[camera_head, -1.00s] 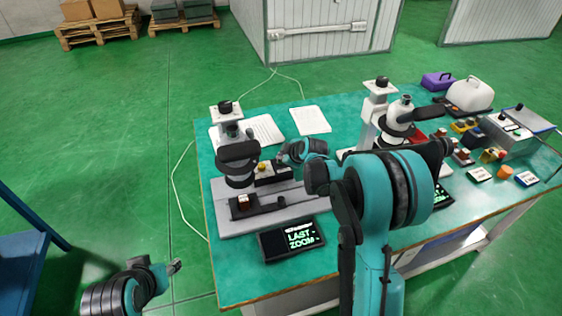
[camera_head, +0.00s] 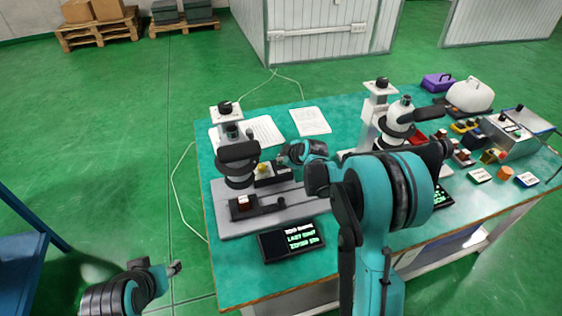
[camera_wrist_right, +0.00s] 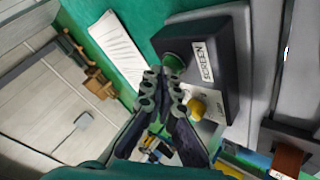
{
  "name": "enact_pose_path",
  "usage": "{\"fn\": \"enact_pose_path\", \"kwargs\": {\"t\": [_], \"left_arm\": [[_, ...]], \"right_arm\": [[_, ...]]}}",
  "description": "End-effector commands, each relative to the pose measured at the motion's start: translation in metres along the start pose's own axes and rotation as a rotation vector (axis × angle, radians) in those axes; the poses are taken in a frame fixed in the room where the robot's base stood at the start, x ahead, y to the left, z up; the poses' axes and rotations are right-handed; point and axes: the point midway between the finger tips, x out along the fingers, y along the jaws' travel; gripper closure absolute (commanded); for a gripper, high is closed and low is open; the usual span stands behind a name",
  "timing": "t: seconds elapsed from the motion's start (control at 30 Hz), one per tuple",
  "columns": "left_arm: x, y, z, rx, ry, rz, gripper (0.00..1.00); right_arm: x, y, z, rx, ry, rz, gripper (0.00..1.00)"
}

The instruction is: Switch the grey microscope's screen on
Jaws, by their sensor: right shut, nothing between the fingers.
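The microscope with the grey base (camera_head: 232,222) stands on the left of the green table; its head (camera_head: 238,158) is dark and white. Its small screen (camera_head: 290,241) at the front is lit with several lines of text. A dark switch box (camera_head: 272,173) sits on its base. In the right wrist view the box (camera_wrist_right: 225,38) has a SCREEN label, a green button (camera_wrist_right: 176,62) and a yellow knob (camera_wrist_right: 196,108). My right gripper (camera_wrist_right: 163,78) is shut and empty, its tips close to the green button; contact cannot be told. My left gripper (camera_head: 174,268) hangs off the table, too small to judge.
A second, white microscope (camera_head: 395,125) stands to the right, its screen (camera_head: 443,196) partly behind my right arm. Papers (camera_head: 310,121) lie at the back. Small boxes, a purple case (camera_head: 437,81) and a grey device (camera_head: 510,135) crowd the right end.

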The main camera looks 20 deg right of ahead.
Motion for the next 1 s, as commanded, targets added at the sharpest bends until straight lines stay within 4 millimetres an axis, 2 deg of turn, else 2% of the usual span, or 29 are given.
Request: {"fn": "enact_pose_path", "kwargs": {"t": [0.23,0.63,1.0], "left_arm": [[-0.008,0.0,-0.006,0.0,0.0,0.0,0.54],[-0.01,0.0,-0.007,0.0,0.0,0.0,0.54],[-0.032,0.0,-0.022,0.0,0.0,0.0,0.54]], "right_arm": [[-0.01,0.007,-0.007,0.0,0.0,0.0,1.0],[-0.012,0.009,-0.009,0.0,0.0,0.0,1.0],[-0.038,0.028,-0.028,0.0,0.0,0.0,1.0]]}}
